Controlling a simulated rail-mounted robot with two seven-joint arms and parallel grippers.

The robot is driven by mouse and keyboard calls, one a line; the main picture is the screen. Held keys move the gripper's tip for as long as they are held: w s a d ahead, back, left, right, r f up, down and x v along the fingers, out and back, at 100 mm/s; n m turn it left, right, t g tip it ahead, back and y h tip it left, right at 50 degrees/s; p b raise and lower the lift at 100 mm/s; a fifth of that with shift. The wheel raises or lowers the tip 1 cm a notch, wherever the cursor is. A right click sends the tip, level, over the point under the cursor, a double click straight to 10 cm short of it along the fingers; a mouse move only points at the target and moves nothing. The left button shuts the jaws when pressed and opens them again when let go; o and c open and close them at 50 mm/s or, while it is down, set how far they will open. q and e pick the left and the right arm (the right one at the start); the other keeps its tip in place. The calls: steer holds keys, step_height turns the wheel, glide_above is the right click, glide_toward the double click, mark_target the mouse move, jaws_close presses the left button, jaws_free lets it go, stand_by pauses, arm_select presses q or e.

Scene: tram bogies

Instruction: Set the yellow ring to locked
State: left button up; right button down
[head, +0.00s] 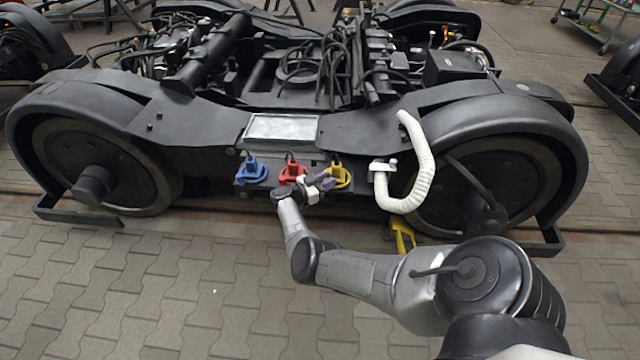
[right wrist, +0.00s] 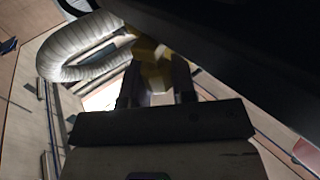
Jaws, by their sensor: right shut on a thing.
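The yellow ring (head: 343,180) is the rightmost of three coloured rings on the dark side panel of the bogie in the head view. My right gripper (head: 328,184) is at its left front side. In the right wrist view, the yellow ring (right wrist: 153,72) shows between the two dark fingers of my right gripper (right wrist: 155,82), which is shut on it. Part of the ring is hidden by the gripper, and I cannot read any lock mark. My left gripper is not in view.
The red ring (head: 292,172) and blue ring (head: 251,171) sit to the left on the same panel. A white corrugated hose (head: 423,170) curves close by on the right. A yellow wheel chock (head: 402,236) stands by the right wheel. The paved floor in front is mostly clear at left.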

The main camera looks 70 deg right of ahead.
steer(key=shift+f, duration=0.15)
steer(key=c, duration=0.9)
jaws_free()
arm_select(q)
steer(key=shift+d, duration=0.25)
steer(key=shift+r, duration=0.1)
arm_select(e)
steer(key=shift+v, duration=6.9)
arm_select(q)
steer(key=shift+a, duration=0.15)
